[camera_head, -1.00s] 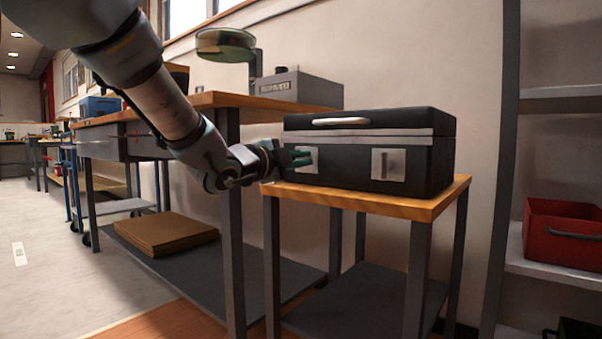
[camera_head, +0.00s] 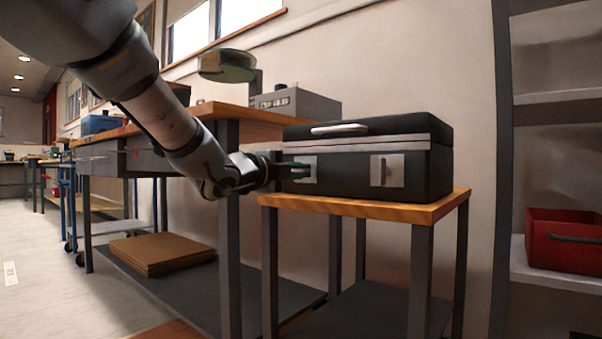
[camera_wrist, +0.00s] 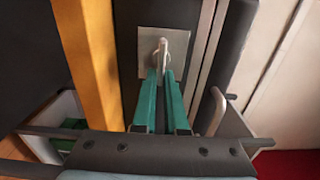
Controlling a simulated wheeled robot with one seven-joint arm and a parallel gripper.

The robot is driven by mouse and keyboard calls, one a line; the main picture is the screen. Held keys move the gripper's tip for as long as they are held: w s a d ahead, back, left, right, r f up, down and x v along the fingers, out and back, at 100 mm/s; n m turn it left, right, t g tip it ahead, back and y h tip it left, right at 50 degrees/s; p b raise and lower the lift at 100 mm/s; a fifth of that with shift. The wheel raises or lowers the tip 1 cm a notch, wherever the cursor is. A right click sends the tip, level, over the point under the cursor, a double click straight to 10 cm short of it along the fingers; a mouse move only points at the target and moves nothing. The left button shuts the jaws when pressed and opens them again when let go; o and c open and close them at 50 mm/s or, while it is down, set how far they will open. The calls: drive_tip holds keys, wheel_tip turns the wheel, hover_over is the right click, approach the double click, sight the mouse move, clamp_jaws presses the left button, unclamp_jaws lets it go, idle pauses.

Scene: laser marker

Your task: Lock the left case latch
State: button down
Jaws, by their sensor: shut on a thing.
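The black case (camera_head: 360,150) stands closed on a small wood-topped table, with a pale lid band and a carry handle (camera_head: 340,129) on its front. The left latch (camera_head: 311,160) is a pale plate, partly hidden by my fingers in the head view. In the wrist view the latch plate (camera_wrist: 148,60) shows a slim lever (camera_wrist: 163,50) reaching down to my fingertips. My gripper (camera_head: 302,171) is at this latch, its green fingers (camera_wrist: 161,80) shut on the lever. The lever's exact angle is hard to tell. The right latch (camera_head: 387,171) has an upright lever and is free.
The small table's wooden edge (camera_head: 375,209) runs just below the case. A larger bench (camera_head: 265,122) with a grey machine (camera_head: 296,104) stands behind my arm at left. A shelf with a red bin (camera_head: 563,239) is at right.

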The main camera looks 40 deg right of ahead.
drive_tip(key=shift+f, duration=0.1)
drive_tip(key=c, duration=1)
unclamp_jaws()
drive_tip(key=shift+o, duration=0.2)
drive_tip(key=p+v, duration=0.4)
drive_tip(key=v, duration=0.6)
drive_tip(key=shift+a, duration=0.4)
